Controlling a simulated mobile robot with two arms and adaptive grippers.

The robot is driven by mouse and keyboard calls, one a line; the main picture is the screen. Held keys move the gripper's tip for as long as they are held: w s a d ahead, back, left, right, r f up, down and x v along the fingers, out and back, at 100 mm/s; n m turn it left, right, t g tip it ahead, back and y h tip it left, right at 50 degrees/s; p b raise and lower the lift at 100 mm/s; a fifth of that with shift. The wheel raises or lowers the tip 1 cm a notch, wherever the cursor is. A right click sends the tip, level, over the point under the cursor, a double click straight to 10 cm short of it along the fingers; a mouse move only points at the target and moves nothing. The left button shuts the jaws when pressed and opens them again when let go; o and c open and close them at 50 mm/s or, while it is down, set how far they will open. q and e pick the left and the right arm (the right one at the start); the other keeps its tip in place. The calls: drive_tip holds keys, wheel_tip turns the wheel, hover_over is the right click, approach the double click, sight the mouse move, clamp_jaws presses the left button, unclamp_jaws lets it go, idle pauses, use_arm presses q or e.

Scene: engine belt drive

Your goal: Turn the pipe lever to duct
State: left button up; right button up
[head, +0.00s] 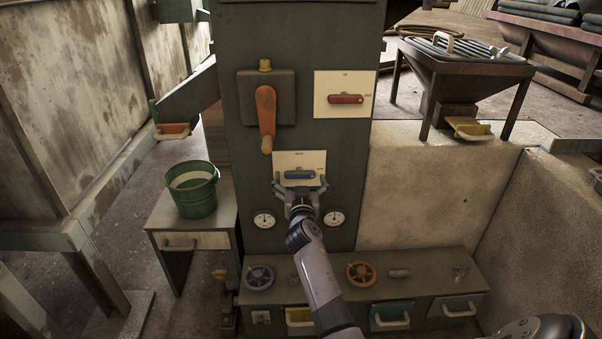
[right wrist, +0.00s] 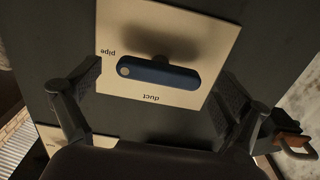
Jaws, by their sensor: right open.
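The pipe lever (head: 299,175) is a blue bar on a white plate (head: 312,158) on the front of the dark column. In the right wrist view the lever (right wrist: 158,74) lies lengthwise across its plate (right wrist: 215,42), with its light-dotted end by the word "pipe". The word "duct" is at another edge of the plate, alongside the bar. My right gripper (head: 300,184) is open in front of the lever. In the right wrist view its fingers (right wrist: 158,98) are spread beyond both ends of the bar, apart from it. My left gripper is not in view.
A red lever (head: 346,99) on a similar plate is above right, and a large orange lever (head: 266,118) above left. Two gauges (head: 264,220) (head: 335,218) flank my right wrist. Below is a bench with handwheels (head: 361,274) and drawers. A green bucket (head: 193,191) stands left.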

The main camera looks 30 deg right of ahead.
drive_tip(key=shift+r, duration=0.1)
drive_tip(key=shift+c, duration=0.4)
drive_tip(key=c, duration=1.1)
